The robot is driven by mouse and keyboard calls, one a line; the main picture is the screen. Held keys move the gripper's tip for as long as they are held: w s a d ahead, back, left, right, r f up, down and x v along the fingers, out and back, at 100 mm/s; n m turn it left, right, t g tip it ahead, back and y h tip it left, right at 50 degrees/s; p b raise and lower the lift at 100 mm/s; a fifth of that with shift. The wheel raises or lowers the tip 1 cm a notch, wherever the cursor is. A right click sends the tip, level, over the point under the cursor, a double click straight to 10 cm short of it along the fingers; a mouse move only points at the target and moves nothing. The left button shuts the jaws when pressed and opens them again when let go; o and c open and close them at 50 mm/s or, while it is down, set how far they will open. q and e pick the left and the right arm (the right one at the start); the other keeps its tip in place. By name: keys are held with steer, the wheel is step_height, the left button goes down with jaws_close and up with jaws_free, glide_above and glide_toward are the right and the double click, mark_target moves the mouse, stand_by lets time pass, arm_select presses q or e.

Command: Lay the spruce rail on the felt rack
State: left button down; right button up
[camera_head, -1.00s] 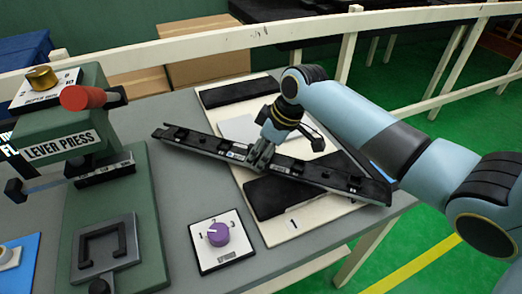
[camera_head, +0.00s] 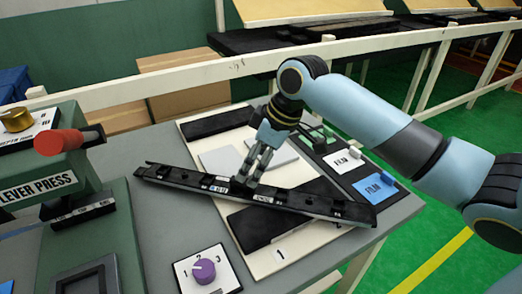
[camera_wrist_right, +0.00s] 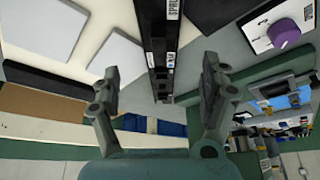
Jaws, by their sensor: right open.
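The spruce rail (camera_head: 300,202) is a long black bar with small labels. It lies diagonally across the felt rack (camera_head: 287,262), a cream board with a black felt strip at the back (camera_head: 215,123) and another at the front (camera_head: 262,222). Its left end sticks out past the board's left edge; its right part is over the front of the board. My right gripper (camera_head: 250,178) is at the rail's middle, from above. In the right wrist view its fingers (camera_wrist_right: 160,95) stand open either side of the rail (camera_wrist_right: 158,45), apart from it. My left gripper is not in view.
A green lever press (camera_head: 75,190) with a red-knobbed lever stands left, near the rail's left end. A purple dial (camera_head: 204,271) sits in front of the board. Film cards (camera_head: 375,187) lie at the right edge. A white railing (camera_head: 180,78) runs behind the table.

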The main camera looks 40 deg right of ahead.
steer(key=v, duration=0.4)
steer(key=shift+f, duration=0.1)
stand_by(0.4)
